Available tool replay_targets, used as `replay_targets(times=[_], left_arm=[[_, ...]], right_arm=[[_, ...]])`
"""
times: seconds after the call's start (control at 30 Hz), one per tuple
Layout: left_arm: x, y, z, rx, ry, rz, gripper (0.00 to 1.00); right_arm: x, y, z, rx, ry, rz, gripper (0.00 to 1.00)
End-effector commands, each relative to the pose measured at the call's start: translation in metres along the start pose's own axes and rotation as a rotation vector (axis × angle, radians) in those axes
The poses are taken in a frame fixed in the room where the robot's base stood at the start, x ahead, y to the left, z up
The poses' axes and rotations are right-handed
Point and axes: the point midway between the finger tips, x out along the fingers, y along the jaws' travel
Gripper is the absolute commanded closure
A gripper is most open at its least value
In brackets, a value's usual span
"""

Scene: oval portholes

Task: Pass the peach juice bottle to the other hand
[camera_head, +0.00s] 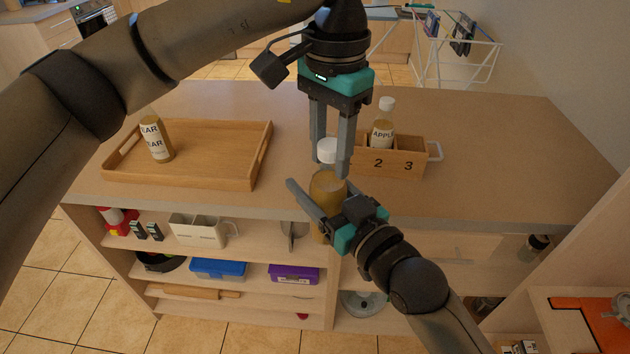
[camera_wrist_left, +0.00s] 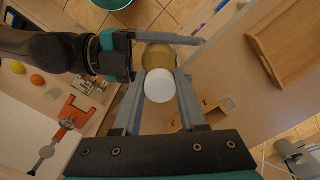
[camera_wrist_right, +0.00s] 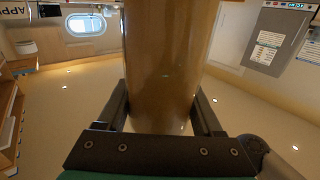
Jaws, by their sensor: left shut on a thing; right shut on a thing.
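The juice bottle (camera_head: 325,192), amber with a white cap (camera_head: 328,150), is held upright in the air in front of the counter's front edge; no label on it is readable. My left gripper (camera_head: 332,162) comes down from above and is shut on its top, around the cap; the left wrist view shows the cap (camera_wrist_left: 159,86) between the fingers. My right gripper (camera_head: 320,196) reaches in from the lower right and is shut on the bottle's body. In the right wrist view the body (camera_wrist_right: 165,65) fills the space between the fingers.
A wooden tray (camera_head: 215,178) with a pear bottle (camera_head: 156,138) stands on the left of the counter (camera_head: 480,160). A wooden crate (camera_head: 405,163) numbered 2 and 3 holds an apple bottle (camera_head: 382,125) behind my grippers. The counter's right side is clear. Shelves with boxes lie below.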

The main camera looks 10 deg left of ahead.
Motion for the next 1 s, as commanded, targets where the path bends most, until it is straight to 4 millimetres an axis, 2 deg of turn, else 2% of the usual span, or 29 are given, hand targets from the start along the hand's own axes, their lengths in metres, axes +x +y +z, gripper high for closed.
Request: replay_targets(times=[0.03,0.07,0.33,0.37,0.7,0.87,1.0], left_arm=[[-0.002,0.0,-0.004,-0.004,0.019,0.0,1.0],[-0.002,0.0,-0.004,-0.004,0.019,0.0,0.57],[-0.001,0.0,-0.003,-0.002,0.011,0.0,0.26],[-0.001,0.0,-0.002,-0.002,0.011,0.0,0.24],[-0.006,0.0,-0.002,-0.002,0.01,-0.001,0.24],[-0.03,0.0,-0.002,-0.002,0.013,-0.002,0.24],[-0.062,0.0,-0.002,-0.003,0.013,-0.002,0.24]], right_arm=[[0.0,-0.006,-0.003,0.004,0.008,-0.011,1.0],[0.0,-0.006,-0.005,0.003,0.014,-0.012,1.0],[0.0,-0.004,-0.004,0.001,0.01,-0.007,1.0],[0.0,-0.003,-0.004,0.001,0.01,-0.006,1.0],[0.0,-0.002,-0.003,-0.001,0.009,-0.004,1.0],[0.0,-0.002,-0.003,-0.001,0.008,-0.004,1.0],[0.0,-0.002,-0.003,-0.001,0.008,-0.003,1.0]])
